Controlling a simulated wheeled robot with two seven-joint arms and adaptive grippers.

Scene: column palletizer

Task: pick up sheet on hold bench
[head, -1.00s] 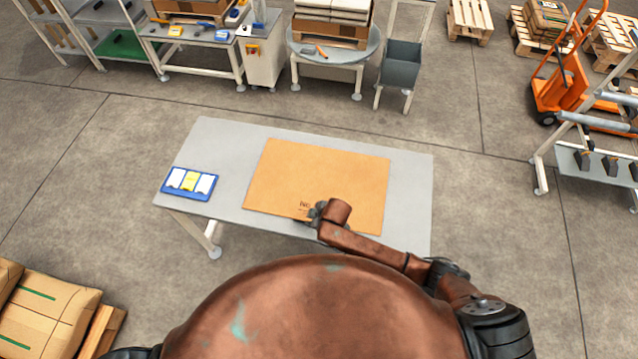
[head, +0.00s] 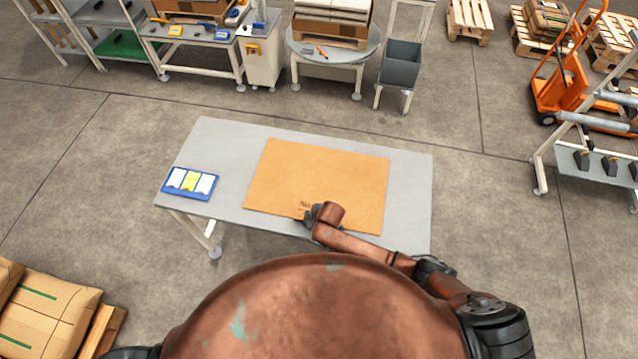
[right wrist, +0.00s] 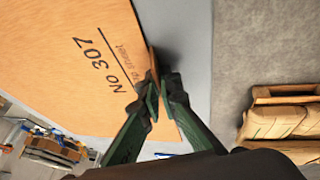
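The sheet (head: 318,182) is a flat tan cardboard piece lying on the grey hold bench (head: 225,150). Its print "No 307" shows in the right wrist view (right wrist: 70,60). My right gripper (head: 312,214) is at the sheet's near edge. In the right wrist view, my right gripper's fingertips (right wrist: 163,84) stand close together with a narrow gap, one on each side of the sheet's edge. The sheet looks flat, and I see no firm hold on it. My left gripper is not in view.
A blue tray with white and yellow cards (head: 190,182) lies on the bench's left end. A round table (head: 335,48), a grey bin (head: 400,65) and an orange pallet truck (head: 565,90) stand farther back. Floor surrounds the bench.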

